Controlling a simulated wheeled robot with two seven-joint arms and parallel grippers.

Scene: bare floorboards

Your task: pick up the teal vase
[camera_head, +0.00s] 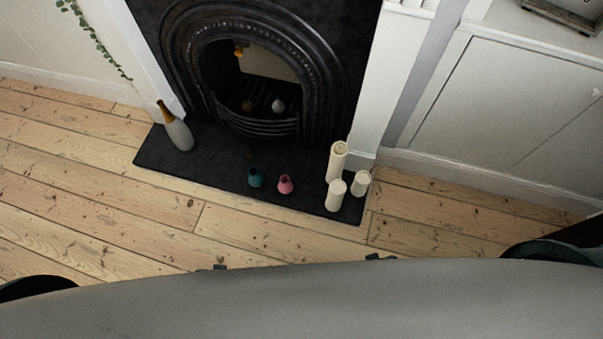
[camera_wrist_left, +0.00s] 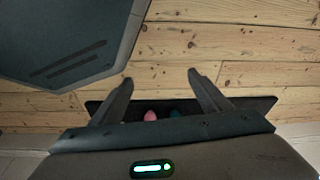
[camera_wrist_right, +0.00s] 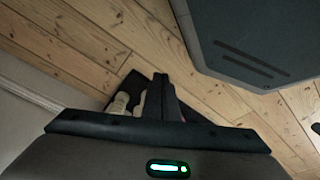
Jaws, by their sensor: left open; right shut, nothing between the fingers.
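The small teal vase (camera_head: 255,178) stands on the black hearth slab (camera_head: 215,165), left of a small pink vase (camera_head: 285,184). In the left wrist view, a bit of the teal vase (camera_wrist_left: 175,113) shows beside the pink vase (camera_wrist_left: 150,115), beyond my gripper's base. My left gripper (camera_wrist_left: 160,78) is open and empty, its fingers spread and apart from both vases. My right gripper (camera_wrist_right: 160,78) is shut with its fingers together and empty. The teal vase cannot be made out in the right wrist view. Neither gripper's fingers show in the head view.
Several cream candles (camera_head: 338,162) stand at the slab's right end, and a grey bottle-like vase (camera_head: 178,130) with an orange neck at its left. A black fireplace (camera_head: 270,125) rises behind. White cabinets (camera_head: 510,115) are at right. The floorboards (camera_head: 150,215) before the slab are clear.

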